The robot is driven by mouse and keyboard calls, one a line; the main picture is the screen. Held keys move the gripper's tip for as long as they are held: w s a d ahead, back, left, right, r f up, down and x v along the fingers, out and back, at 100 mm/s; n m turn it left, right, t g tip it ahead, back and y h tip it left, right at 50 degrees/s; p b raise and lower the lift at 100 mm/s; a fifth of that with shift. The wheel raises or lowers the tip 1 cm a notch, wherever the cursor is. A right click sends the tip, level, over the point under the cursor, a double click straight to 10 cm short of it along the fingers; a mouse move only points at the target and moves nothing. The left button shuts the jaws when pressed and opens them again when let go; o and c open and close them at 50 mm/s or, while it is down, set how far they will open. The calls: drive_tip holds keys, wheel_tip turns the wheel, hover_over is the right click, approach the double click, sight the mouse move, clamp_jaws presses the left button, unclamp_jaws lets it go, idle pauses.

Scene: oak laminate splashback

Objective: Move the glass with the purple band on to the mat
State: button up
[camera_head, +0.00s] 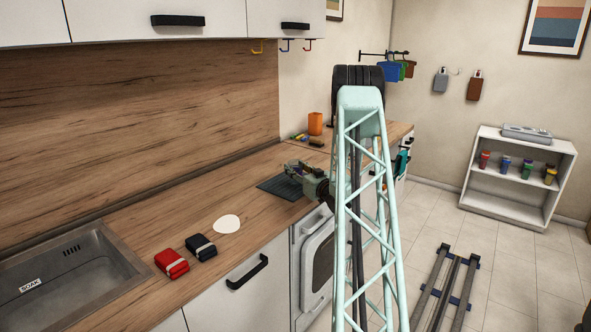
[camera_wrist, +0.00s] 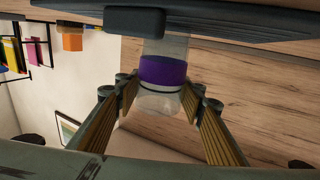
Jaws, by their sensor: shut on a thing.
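The glass with the purple band (camera_wrist: 163,70) is clear, with a thin dark line beside the band. In the wrist view my gripper (camera_wrist: 159,98) is shut on it, one ribbed finger on each side. The wrist picture is upside down, with the counter at the top. The dark mat (camera_head: 272,187) lies on the counter in the head view. My gripper (camera_head: 293,168) is over its far part there. The glass cannot be made out in the head view. In the wrist view the glass's base end reaches the dark slab; I cannot tell whether it touches.
A red pack (camera_head: 171,263), a black pack (camera_head: 201,247) and a white disc (camera_head: 227,224) lie nearer on the counter, right of the sink (camera_head: 65,285). An orange cup (camera_head: 315,123) stands beyond the mat. A black block (camera_wrist: 135,22) shows close to the glass.

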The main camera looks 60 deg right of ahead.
drive_tip(key=shift+f, duration=0.1)
drive_tip(key=o, duration=1)
drive_tip(key=shift+c, duration=0.2)
drive_tip(key=shift+r, duration=0.2)
drive_tip(key=shift+p+v, duration=0.65)
drive_tip(key=shift+v, duration=5.35)
